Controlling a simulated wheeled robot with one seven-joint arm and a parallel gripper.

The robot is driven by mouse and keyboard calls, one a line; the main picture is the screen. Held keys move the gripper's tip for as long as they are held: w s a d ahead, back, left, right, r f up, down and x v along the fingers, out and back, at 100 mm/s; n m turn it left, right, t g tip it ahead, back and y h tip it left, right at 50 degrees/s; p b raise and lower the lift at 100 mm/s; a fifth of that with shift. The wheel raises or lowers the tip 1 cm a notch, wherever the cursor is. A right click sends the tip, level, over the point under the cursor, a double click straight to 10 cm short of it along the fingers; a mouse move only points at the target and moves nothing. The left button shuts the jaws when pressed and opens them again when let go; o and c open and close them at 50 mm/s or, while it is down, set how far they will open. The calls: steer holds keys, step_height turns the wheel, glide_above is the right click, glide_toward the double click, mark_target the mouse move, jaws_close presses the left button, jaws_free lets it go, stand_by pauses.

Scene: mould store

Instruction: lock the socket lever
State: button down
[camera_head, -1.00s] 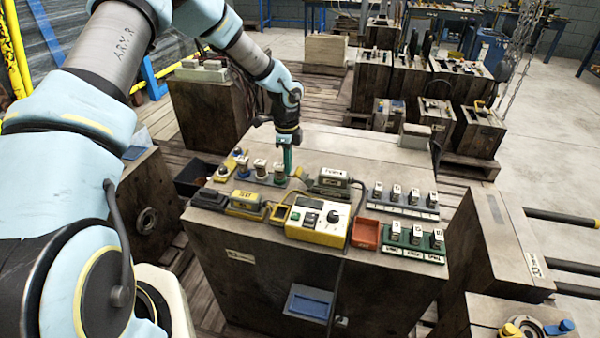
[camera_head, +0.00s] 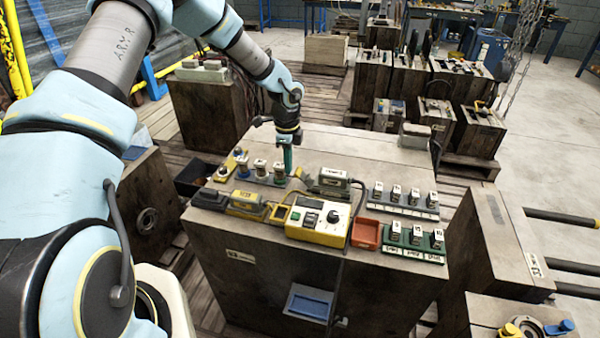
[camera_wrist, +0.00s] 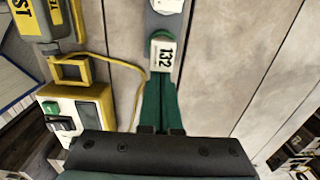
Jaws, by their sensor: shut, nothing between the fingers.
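The yellow tester (camera_head: 318,218) stands at the front of the wooden bench top. A yellow square loop (camera_head: 279,213), which looks like the lever, stands out at its left end beside the black and yellow socket labelled TEST (camera_head: 246,202). In the wrist view the loop (camera_wrist: 72,70) lies between the socket (camera_wrist: 40,20) and the tester (camera_wrist: 80,108). I cannot tell the lever's exact position. My gripper (camera_head: 288,172) points down behind the tester, apart from the loop. In the wrist view its green fingers (camera_wrist: 157,90) are shut and empty, close to a white block marked 132 (camera_wrist: 161,52).
Small labelled posts (camera_head: 260,168) stand left of my gripper. A grey cabled box (camera_head: 333,183) stands to its right. A red tray (camera_head: 367,235), a grey rack (camera_head: 403,209) and a green rack (camera_head: 413,252) lie further right.

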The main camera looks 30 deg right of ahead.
mark_target(300, 171)
steer(key=shift+s+d, duration=0.15)
steer(key=shift+s+d+r, duration=0.2)
steer(key=shift+s+d, duration=0.4)
steer(key=shift+s+d+r, duration=0.15)
steer(key=shift+d, duration=0.1)
stand_by(0.4)
steer(key=shift+s+d+r, duration=0.1)
steer(key=shift+s+d, duration=0.15)
steer(key=shift+s+d+r, duration=0.2)
steer(key=shift+s+d, duration=0.1)
steer(key=shift+w+a, duration=0.1)
steer(key=shift+w+a+r+p, duration=0.25)
steer(key=shift+w+a+p, duration=0.1)
steer(key=shift+p, duration=0.05)
